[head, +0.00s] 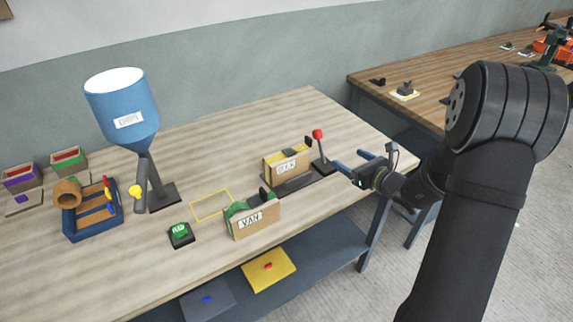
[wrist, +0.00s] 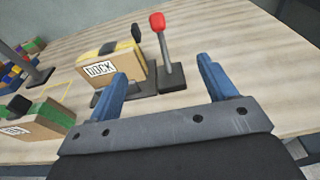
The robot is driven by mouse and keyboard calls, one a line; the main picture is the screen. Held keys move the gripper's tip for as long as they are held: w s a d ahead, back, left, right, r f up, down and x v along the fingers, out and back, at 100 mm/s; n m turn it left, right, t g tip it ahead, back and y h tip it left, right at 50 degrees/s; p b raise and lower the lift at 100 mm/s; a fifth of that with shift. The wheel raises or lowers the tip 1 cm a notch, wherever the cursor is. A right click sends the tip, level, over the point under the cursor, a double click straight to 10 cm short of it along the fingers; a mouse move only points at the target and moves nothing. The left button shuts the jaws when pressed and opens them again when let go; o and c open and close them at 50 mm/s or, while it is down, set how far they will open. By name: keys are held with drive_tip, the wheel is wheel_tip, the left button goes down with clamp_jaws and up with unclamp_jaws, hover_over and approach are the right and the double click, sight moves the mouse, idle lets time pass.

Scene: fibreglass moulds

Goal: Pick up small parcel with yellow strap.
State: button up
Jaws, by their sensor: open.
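A tan box labelled DOCK (head: 284,167) stands on a dark base near the right end of the table. Yellow shows along its top, and in the wrist view a yellow band (wrist: 124,46) runs over the box. This looks like the yellow-strapped parcel, though I cannot tell whether box and label are one piece. A tan box labelled VAN (head: 255,222), with green on top, stands nearer the front. My gripper (head: 350,161) is open and empty, just right of the DOCK box and lever, with its blue fingers pointing towards them.
A red-knobbed lever (head: 319,145) stands right beside the DOCK box, close to my fingers. A blue hopper (head: 122,108), a green button (head: 180,233) and a blue rack (head: 92,212) are further left. A yellow outline (head: 210,204) on the table is empty.

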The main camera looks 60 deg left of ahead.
drive_tip(key=s+a+r+n+g+h, duration=0.3)
drive_tip(key=s+a+n+g, duration=0.4)
drive_tip(key=s, duration=0.1)
drive_tip(key=n+t+h, duration=0.8)
drive_tip(key=n+h, duration=0.3)
drive_tip(key=h, duration=0.2)
approach(286, 153)
drive_tip(key=f, duration=0.7)
drive_tip(key=shift+w+d, duration=0.1)
drive_tip(key=shift+w, duration=0.15)
drive_tip(key=shift+w+f, duration=0.2)
drive_tip(key=shift+f, duration=1.1)
drive_tip(key=shift+w+f, duration=0.25)
drive_tip(key=shift+f, duration=1.1)
drive_tip(key=c, duration=1.3)
drive_tip(key=shift+r, duration=0.15)
